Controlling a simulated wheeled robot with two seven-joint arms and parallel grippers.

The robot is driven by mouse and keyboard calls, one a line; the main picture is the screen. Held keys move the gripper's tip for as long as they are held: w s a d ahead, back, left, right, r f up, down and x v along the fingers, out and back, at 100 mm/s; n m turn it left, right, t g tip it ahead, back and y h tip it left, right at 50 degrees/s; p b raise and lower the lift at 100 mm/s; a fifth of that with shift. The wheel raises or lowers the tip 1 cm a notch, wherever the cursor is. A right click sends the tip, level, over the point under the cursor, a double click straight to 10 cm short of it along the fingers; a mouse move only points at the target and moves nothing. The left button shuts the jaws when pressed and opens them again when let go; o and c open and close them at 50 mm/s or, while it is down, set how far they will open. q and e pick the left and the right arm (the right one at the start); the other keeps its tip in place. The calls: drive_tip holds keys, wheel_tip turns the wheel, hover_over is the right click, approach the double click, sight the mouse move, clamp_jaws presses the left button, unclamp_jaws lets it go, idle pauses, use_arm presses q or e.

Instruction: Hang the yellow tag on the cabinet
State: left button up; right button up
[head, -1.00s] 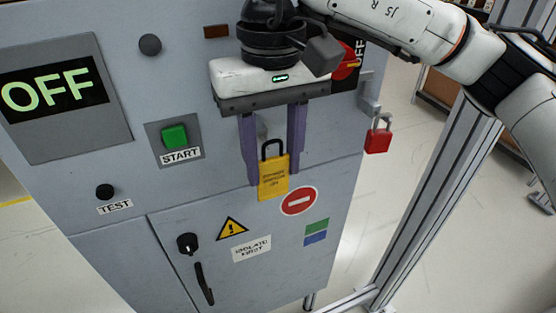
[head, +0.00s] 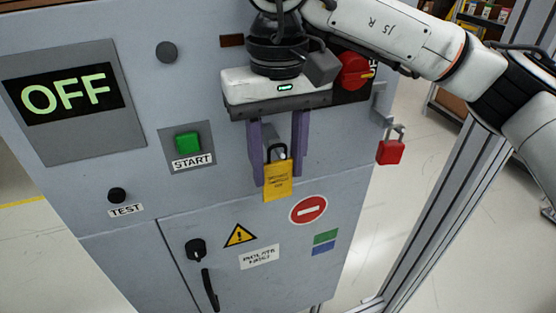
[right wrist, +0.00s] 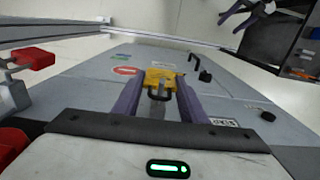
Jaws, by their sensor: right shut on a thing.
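The yellow tag (head: 278,182) with its black loop hangs upright in front of the cabinet (head: 110,190). My right gripper (head: 279,172) points down, its purple fingers shut on the tag's sides. A grey hook (head: 280,151) on the cabinet is right at the loop; I cannot tell whether the loop is around it. In the right wrist view the tag (right wrist: 160,77) is between the fingertips, with the loop towards the camera. My left gripper (right wrist: 246,14) shows small at the top right of that view, its purple fingers apart and empty, away from the cabinet.
A red padlock (head: 390,152) hangs on a bracket at the cabinet's right edge. A red rotary switch (head: 354,71) is close beside my right gripper's body. A START button (head: 188,142) is to the left. A metal frame post (head: 440,200) stands at the right.

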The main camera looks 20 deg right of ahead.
drive_tip(key=o, duration=1.1)
wheel_tip(320, 180, up, 10)
drive_tip(key=shift+r+p, duration=0.2)
drive_tip(key=shift+p, duration=0.15)
